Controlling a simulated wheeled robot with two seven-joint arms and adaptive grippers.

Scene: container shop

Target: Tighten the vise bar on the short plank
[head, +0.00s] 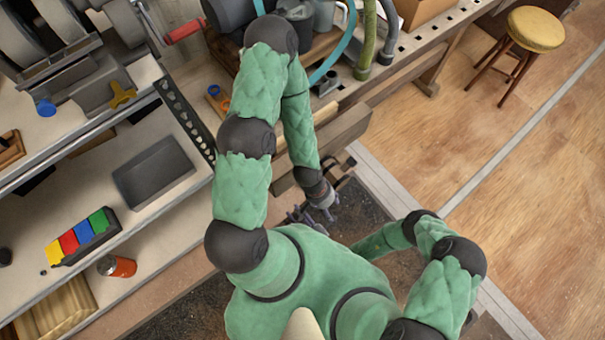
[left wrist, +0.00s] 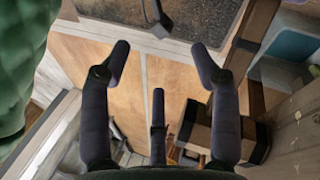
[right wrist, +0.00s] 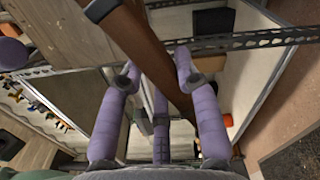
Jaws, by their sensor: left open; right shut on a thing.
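My left gripper (head: 329,207) is open beside the workbench's front edge, close below the wooden vise jaw (head: 343,138). In the left wrist view nothing lies between its fingertips (left wrist: 161,52). A dark metal bar end (left wrist: 158,18) shows beyond them; I cannot tell whether it is the vise bar. The plank's far end is out of view.
The workbench (head: 405,45) at the top carries hoses and machines. A shelf unit on the left holds a dark tray (head: 153,174), coloured blocks (head: 77,238) and an orange can (head: 117,266). A yellow stool (head: 536,29) stands at upper right. The wooden floor (head: 500,150) is clear.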

